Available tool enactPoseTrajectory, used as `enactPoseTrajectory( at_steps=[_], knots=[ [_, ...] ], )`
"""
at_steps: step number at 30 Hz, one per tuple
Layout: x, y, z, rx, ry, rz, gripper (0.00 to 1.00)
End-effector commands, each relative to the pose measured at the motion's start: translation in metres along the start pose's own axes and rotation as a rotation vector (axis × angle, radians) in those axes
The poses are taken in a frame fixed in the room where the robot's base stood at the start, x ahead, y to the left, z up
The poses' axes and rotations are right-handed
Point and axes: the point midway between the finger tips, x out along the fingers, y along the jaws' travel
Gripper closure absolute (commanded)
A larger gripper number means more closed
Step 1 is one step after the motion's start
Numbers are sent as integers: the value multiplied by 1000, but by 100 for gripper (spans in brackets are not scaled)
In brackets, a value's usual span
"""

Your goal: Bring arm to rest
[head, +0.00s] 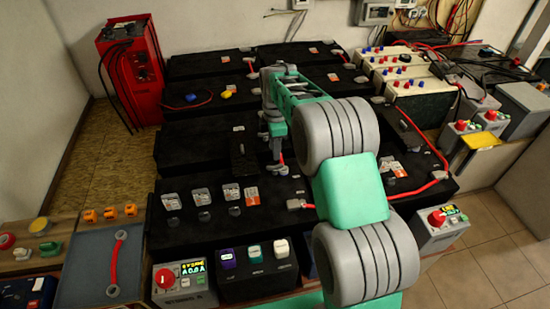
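My arm, grey and teal, reaches from the lower right over the black batteries. My gripper (277,160) points down over the middle battery row. Its fingertips are small and partly hidden by the arm, so I cannot tell whether they are open or shut. A small red and grey part (282,167) shows right at the fingertips. I cannot tell if it is held or stands on the battery behind.
Black batteries (185,135) fill the middle. A red cabinet (128,70) stands at back left. A grey tray (75,280) with a red cable (114,262) lies front left. Cream batteries (420,88) stand at back right. Tiled floor (490,240) is free at right.

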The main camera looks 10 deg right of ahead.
Motion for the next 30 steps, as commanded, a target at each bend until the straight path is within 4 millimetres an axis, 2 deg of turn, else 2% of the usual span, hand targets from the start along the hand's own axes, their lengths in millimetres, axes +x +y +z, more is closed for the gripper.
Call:
enactPoseTrajectory(
  at_steps=[4, 15, 17, 20, 23, 24, 26, 27, 30],
  knots=[
    [-8, 0, 0, 0, 0, 0, 67],
    [-7, 0, 0, 0, 0, 0, 67],
    [-22, -7, 0, 55, 0, 14, 67],
    [-57, -34, 0, 233, 5, 49, 67],
    [-96, -78, -1, 495, 24, 97, 67],
    [-107, -98, -1, 607, 35, 116, 67],
    [-122, -131, -1, 781, 58, 144, 67],
    [-128, -153, -1, 897, 76, 161, 67],
    [-133, -207, -2, 1175, 130, 196, 67]
  ],
)
